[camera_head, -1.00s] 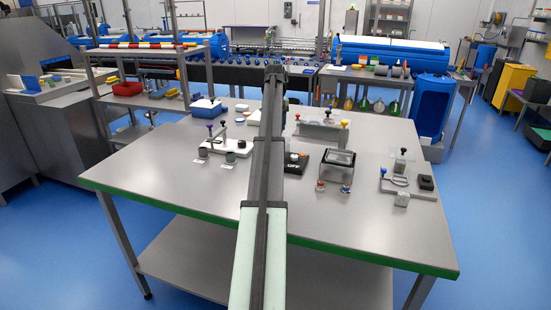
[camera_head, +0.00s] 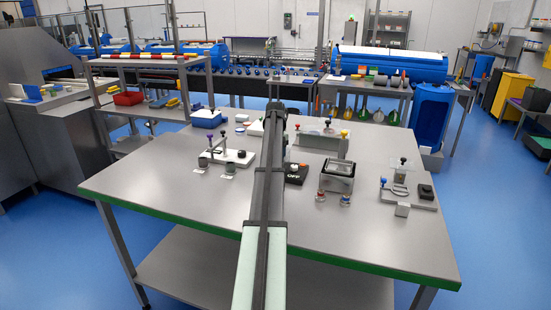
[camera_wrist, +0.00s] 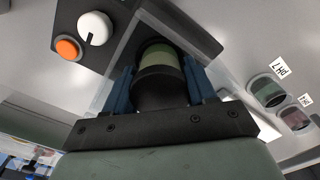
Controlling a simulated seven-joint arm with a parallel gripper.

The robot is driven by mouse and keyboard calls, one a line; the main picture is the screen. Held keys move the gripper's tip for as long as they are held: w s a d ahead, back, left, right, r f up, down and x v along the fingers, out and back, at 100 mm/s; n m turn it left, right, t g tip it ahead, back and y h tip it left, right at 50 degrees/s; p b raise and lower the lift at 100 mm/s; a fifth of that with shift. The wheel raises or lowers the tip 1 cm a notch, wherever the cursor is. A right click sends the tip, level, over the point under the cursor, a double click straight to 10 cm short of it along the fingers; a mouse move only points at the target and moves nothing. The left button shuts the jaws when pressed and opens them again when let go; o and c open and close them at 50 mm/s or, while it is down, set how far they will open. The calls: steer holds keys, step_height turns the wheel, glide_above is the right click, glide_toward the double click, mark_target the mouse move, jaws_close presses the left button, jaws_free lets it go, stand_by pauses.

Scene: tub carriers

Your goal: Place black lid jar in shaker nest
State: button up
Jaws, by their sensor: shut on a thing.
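My gripper (camera_wrist: 161,78) is shut on a jar (camera_wrist: 162,56) with a greenish body and a dark lid, between its blue fingers in the wrist view. The jar is in front of a dark box (camera_wrist: 105,45) with an orange button and a white knob. Whether the jar touches the box cannot be told. In the head view my arm hides the gripper and jar. A black unit marked OFF (camera_head: 296,173) shows just right of my arm. I cannot make out the nest clearly.
Two small jars stand by pH labels (camera_wrist: 282,67) in the wrist view. A white stand (camera_head: 228,157) is left of my arm; a clear-walled box (camera_head: 337,178) and a metal fixture (camera_head: 408,193) are to the right. The table's front (camera_head: 190,208) is clear.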

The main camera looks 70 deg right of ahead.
steer(key=shift+f, duration=0.1)
steer(key=o, duration=0.8)
step_height(320, 180, up, 12)
steer(key=shift+r, duration=0.15)
stand_by(0.4)
